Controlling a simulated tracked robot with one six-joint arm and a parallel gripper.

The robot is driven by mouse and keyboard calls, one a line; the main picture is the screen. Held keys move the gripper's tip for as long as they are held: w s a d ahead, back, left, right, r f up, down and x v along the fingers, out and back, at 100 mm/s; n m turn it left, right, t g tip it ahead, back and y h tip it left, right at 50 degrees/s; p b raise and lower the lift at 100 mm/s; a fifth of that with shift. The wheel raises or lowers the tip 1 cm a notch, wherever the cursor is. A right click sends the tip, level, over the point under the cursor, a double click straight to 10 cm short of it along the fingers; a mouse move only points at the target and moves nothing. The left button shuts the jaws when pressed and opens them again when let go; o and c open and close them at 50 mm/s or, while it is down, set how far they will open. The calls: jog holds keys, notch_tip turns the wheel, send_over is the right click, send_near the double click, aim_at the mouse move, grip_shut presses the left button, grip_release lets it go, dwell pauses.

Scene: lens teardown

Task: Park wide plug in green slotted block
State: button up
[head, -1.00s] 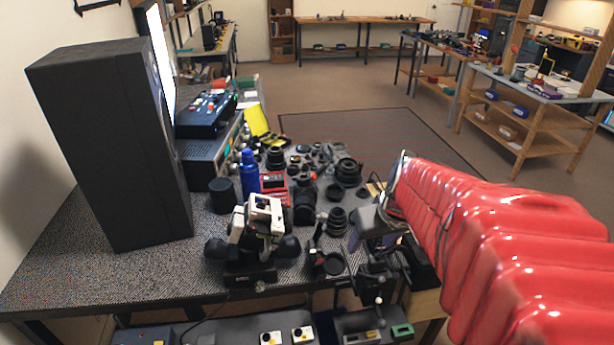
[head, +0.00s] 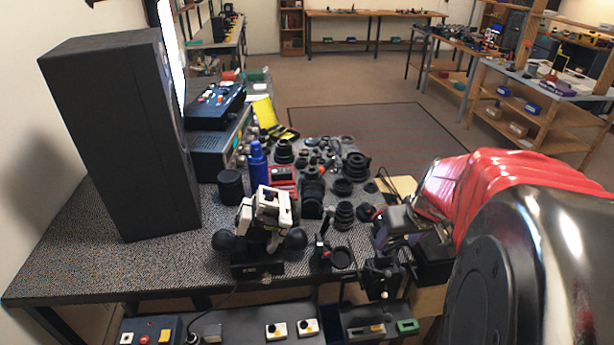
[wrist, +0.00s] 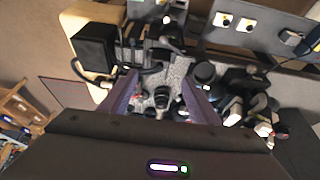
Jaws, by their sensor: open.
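The green slotted block (head: 407,326) sits at the right end of the low front ledge in the head view. My gripper (head: 392,226) hangs over the right side of the bench, behind and above the green block, partly hidden by my arm. In the wrist view its two purple-grey fingers (wrist: 158,84) are spread apart, with nothing held between them. I cannot make out the green block there.
White blocks with dark knobs (head: 277,329) and a blue button box (head: 150,332) share the ledge. A black and white device (head: 265,222), a blue bottle (head: 257,165) and several lens parts crowd the bench. A dark stand (head: 381,277) rises just behind the green block.

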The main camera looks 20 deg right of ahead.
aim_at(384, 254)
jog(key=shift+x, duration=5.8)
jog(key=shift+w, duration=0.1)
jog(key=c, duration=0.9)
jog(key=shift+r, duration=1.15)
jog(key=shift+r, duration=0.35)
jog(key=shift+r, duration=0.7)
jog(key=shift+r, duration=0.7)
jog(key=shift+r, duration=0.2)
